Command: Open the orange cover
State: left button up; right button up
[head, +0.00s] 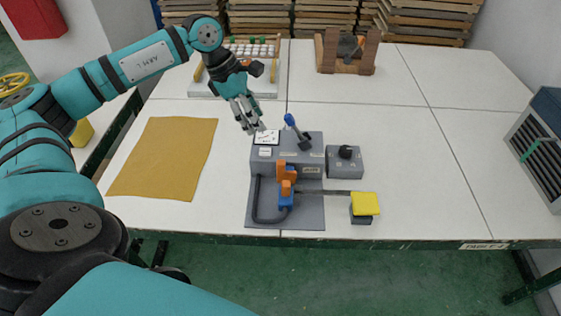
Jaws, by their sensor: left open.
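The orange cover (282,168) is a small upright orange piece at the front of a grey control box (313,153), above a blue part (286,199). I cannot tell whether it is shut or partly raised. My left gripper (253,127) comes in from the upper left with its fingers open and empty. Its fingertips point down over the back left of the box, near a white gauge (266,137), behind and left of the cover and apart from it. My right gripper is not in view.
A blue-tipped lever (297,131) stands on the box. To the right are a grey box with a black knob (346,152) and a yellow pad (365,203). A tan mat (165,155) lies left. The table's right half is mostly clear.

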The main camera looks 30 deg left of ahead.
aim_at(281, 162)
pick_arm(q)
jog(key=p+x, duration=0.1)
jog(key=x, duration=0.4)
jog(key=p+x, duration=0.1)
jog(key=x, duration=0.5)
jog(key=p+x, duration=0.1)
jog(key=x, duration=0.5)
jog(key=shift+s+a+f, duration=0.2)
jog(key=shift+a+f, duration=0.05)
jog(key=shift+f, duration=0.05)
grip_shut()
